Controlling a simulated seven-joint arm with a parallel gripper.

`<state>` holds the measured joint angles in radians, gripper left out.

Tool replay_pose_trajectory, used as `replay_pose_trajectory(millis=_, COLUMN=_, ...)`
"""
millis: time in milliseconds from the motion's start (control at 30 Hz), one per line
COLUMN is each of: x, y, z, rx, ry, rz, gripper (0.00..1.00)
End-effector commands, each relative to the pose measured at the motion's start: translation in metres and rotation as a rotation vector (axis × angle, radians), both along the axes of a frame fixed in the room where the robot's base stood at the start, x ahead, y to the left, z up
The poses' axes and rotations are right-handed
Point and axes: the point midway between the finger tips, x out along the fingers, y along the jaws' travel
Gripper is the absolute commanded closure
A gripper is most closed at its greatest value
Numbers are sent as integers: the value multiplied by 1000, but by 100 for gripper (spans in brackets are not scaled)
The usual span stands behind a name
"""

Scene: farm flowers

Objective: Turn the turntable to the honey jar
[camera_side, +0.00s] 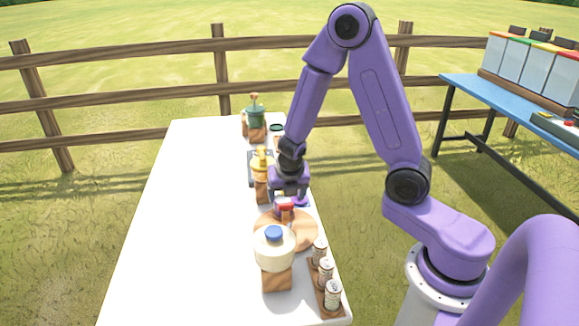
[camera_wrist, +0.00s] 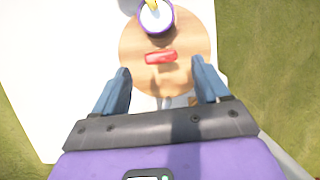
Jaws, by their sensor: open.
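The turntable, a round wooden disc (camera_side: 305,230), lies near the right edge of the white table; it also shows in the wrist view (camera_wrist: 192,40). A red piece (camera_side: 285,203) is on or above the disc, just under my gripper (camera_side: 289,192); in the wrist view it is a short red bar (camera_wrist: 160,57). My gripper is open, with its blue fingers (camera_wrist: 163,80) apart over the disc and nothing between the tips. A purple-rimmed round container (camera_wrist: 155,18) with white inside and something yellow stands at the disc's far side. I cannot tell which item is the honey jar.
A cream pot with a blue lid (camera_side: 273,250) stands on a wooden block in front of the disc. Several small jars (camera_side: 326,270) stand on a wooden strip at the right. A yellow item (camera_side: 261,160) and a green pot (camera_side: 256,115) stand farther back. The table's left half (camera_side: 190,230) is clear.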

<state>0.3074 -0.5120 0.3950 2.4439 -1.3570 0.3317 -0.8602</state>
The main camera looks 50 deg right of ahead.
Motion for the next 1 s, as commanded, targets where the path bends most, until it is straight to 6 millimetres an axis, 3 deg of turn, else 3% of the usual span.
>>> replay_pose_trajectory(millis=1000, x=-31, y=32, z=109, rx=0, ry=-6, rz=5, gripper=26)
